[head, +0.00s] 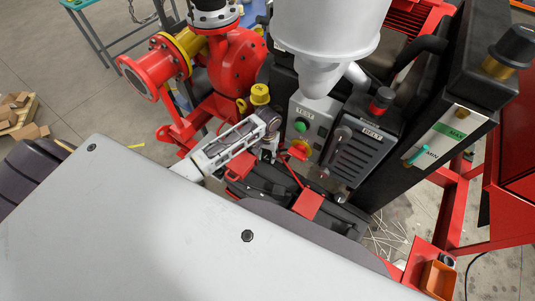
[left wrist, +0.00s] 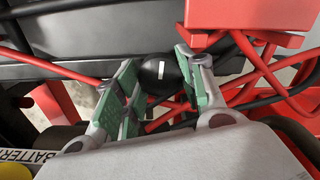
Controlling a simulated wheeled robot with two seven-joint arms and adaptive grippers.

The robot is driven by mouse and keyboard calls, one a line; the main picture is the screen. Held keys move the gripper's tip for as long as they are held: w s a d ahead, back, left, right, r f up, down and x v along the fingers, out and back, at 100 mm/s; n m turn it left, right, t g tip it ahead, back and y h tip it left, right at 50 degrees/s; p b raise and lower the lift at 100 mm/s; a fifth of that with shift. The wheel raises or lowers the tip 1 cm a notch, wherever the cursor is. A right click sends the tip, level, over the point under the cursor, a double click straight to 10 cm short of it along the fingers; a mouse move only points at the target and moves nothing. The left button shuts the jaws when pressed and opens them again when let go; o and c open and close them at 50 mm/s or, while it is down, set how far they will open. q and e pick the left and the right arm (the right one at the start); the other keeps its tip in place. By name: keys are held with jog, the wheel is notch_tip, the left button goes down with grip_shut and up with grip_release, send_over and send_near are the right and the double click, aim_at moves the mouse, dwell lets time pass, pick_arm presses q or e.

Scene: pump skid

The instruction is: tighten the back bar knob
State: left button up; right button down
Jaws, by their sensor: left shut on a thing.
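The back bar knob (left wrist: 150,72) is a round black knob with a white mark, seen in the left wrist view. It sits between the green-padded fingers of my left gripper (left wrist: 160,84), which is shut on it. In the head view my left gripper (head: 268,148) reaches in from the left, low in front of the control panel. The knob is hidden there behind the gripper. My right gripper is not in view.
Red and black cables (left wrist: 265,75) run close beside the fingers in the left wrist view. A TEST panel (head: 305,127) with a green button and a BELT guard (head: 362,152) stand right of the gripper. A red pump (head: 238,60) stands behind left.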

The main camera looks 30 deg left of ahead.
aim_at(267, 155)
pick_arm(q)
jog(key=shift+n, duration=0.5)
jog(key=o, duration=1)
jog(key=shift+r, duration=3.75)
jog(key=shift+s, duration=0.1)
